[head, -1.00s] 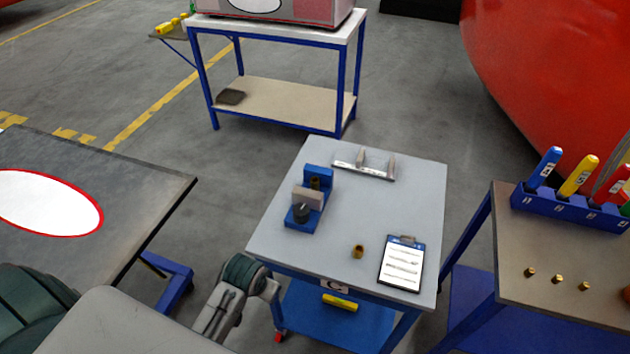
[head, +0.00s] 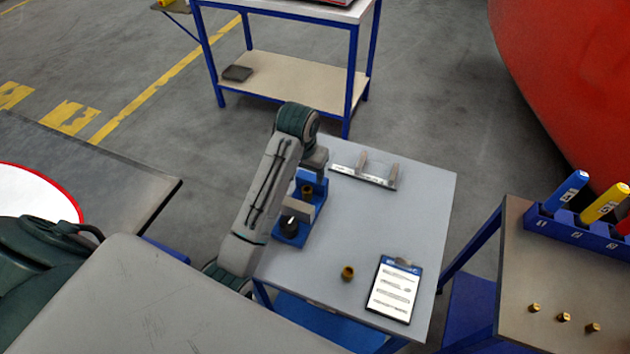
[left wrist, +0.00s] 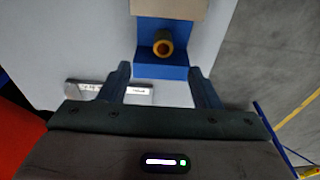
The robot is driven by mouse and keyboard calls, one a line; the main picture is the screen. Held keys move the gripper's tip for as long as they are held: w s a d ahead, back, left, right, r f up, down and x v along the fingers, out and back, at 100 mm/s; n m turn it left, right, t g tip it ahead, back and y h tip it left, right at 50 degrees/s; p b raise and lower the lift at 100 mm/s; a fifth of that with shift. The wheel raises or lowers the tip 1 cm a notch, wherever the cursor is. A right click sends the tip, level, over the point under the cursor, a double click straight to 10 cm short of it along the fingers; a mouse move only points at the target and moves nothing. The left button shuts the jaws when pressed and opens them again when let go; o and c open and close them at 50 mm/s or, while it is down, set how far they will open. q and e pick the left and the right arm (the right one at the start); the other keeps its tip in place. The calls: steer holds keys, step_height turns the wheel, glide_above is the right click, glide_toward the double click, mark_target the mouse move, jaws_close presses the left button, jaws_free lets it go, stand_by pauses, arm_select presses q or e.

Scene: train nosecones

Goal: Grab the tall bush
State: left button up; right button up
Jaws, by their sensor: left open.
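A brass bush (head: 307,190) sits in the blue fixture (head: 318,205) on the grey table. Another brass bush (head: 348,273) stands alone on the table near the clipboard. I cannot tell for sure which one is the tall bush. My left gripper (head: 316,160) is at the far end of the fixture, its fingers mostly hidden by the arm. In the left wrist view, the left gripper (left wrist: 160,80) is open and empty, and the fixture's bush (left wrist: 163,46) lies ahead, roughly centred between the fingers and apart from them. My right gripper is out of view.
A beige block (head: 297,207) and a black knob are on the fixture. A metal bracket (head: 365,172) with two posts is close to the gripper. A clipboard (head: 394,290) lies front right. The right-hand bench (head: 540,262) holds several small brass pieces and coloured-handled tools.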

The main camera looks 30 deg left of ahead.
mark_target(307, 190)
arm_select(q)
step_height(307, 190, down, 4)
steer(key=shift+r, duration=0.1)
steer(key=shift+w+a+f, duration=0.1)
steer(key=shift+w+f, duration=0.05)
steer(key=shift+f, duration=0.2)
steer(key=f+p, duration=0.1)
steer(key=f, duration=0.1)
steer(key=w+f+p, duration=0.1)
steer(key=f, duration=0.1)
steer(key=shift+a+f, duration=0.1)
steer(key=shift+a, duration=0.1)
steer(key=shift+f+p, duration=0.3)
steer(key=shift+f, duration=0.15)
steer(key=shift+w, duration=0.1)
steer(key=c, duration=1.1)
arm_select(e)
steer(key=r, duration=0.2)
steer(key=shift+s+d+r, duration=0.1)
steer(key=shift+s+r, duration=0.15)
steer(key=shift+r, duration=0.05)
